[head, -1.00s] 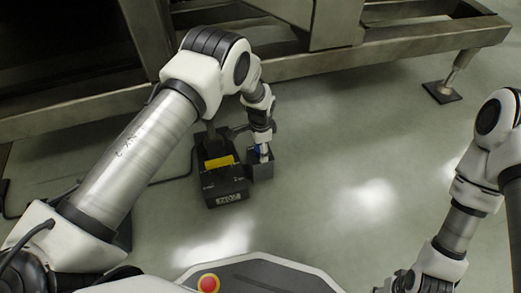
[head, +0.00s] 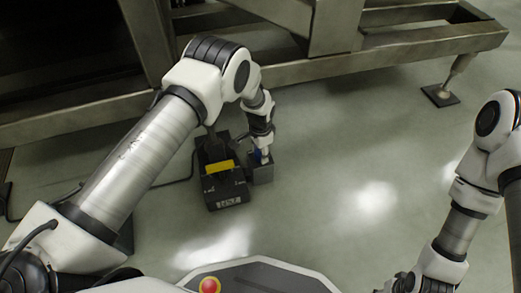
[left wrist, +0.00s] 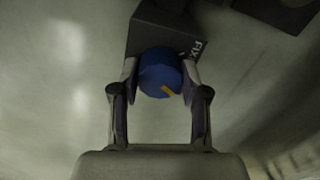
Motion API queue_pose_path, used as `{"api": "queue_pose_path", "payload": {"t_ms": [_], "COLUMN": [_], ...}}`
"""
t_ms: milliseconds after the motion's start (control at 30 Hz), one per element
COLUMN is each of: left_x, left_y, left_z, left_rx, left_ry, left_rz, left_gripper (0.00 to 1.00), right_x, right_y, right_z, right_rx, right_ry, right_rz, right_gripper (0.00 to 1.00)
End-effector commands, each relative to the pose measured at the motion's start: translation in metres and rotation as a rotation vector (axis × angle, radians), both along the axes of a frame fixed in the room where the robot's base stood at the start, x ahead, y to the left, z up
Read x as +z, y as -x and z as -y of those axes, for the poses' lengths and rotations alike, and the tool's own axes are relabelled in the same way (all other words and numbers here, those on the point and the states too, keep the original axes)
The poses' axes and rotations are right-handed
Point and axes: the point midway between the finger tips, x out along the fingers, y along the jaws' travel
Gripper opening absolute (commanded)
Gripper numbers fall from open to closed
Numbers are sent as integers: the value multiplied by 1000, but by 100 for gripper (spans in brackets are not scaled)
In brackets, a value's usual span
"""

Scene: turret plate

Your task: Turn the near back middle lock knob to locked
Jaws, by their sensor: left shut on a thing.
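A blue round knob (left wrist: 160,74) with an orange pointer mark shows in the left wrist view. It sits on the face of a dark box (left wrist: 148,30) with partly hidden white lettering; the box also shows in the head view (head: 263,174). My left gripper (left wrist: 159,82) is shut on the knob, one finger at each side. In the head view my left gripper (head: 262,158) points down at this box, and the knob is mostly hidden. The pointer mark slants toward the lower right of the wrist picture. My right gripper (head: 396,284) is partly cut off at the bottom edge.
A larger dark box (head: 222,190) with a yellow part (head: 219,166) and a white label stands left of the knob's box. A cable runs over the floor to its left. A heavy metal frame (head: 330,75) crosses behind. The floor right of the boxes is clear.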

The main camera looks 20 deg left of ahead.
Motion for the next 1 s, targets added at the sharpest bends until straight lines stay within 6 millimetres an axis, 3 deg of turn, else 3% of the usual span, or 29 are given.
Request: {"api": "queue_pose_path", "payload": {"t_ms": [400,1000], "left_x": [1,-1], "left_y": [1,1], "left_z": [0,0], "left_rx": [387,956], "left_ry": [0,-1], "left_rz": [-2,-3], "left_gripper": [10,10], "right_x": [17,23], "right_y": [1,1], "right_z": [0,-1], "right_rx": [4,6], "right_ry": [0,0], "right_rz": [-3,-3], "right_gripper": [40,40]}}
